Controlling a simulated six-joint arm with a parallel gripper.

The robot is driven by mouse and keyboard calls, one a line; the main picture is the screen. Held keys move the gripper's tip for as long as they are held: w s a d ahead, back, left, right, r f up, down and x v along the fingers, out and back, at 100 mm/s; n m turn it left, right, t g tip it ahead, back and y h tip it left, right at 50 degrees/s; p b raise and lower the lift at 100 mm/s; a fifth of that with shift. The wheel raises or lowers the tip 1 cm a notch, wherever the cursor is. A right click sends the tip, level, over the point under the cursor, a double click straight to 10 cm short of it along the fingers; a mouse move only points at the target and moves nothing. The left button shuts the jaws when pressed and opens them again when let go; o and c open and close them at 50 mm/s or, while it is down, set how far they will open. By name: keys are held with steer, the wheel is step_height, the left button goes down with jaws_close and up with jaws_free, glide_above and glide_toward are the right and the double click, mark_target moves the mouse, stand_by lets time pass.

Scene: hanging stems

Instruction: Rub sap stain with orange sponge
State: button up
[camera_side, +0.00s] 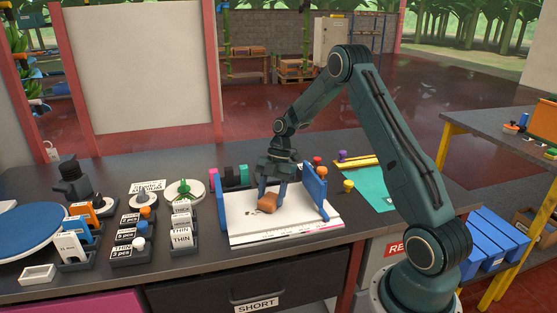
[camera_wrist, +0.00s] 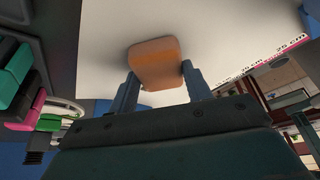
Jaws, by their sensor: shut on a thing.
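The orange sponge (camera_side: 268,202) is held between the two fingers of my gripper (camera_side: 273,192), low over the white board (camera_side: 310,219). It looks tilted, and I cannot tell whether its underside touches the board. Small dark marks, seemingly the sap stain (camera_side: 249,211), show on the board just left of the sponge. Part of the stain may be hidden by the sponge. In the wrist view the sponge (camera_wrist: 154,61) sits between the fingertips of my gripper (camera_wrist: 159,77), over the white surface.
Blue upright panels stand left (camera_side: 221,209) and right (camera_side: 314,188) of the board, close to my gripper. A ruler strip (camera_side: 290,234) runs along its front edge. Labelled holders (camera_side: 181,236) crowd the left. A green mat (camera_side: 370,187) lies to the right.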

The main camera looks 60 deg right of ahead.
steer(key=shift+w+a, duration=2.95)
steer(key=shift+a, duration=0.05)
steer(key=shift+s+d, duration=3.7)
steer(key=shift+r, duration=4.1)
steer(key=shift+w, duration=0.1)
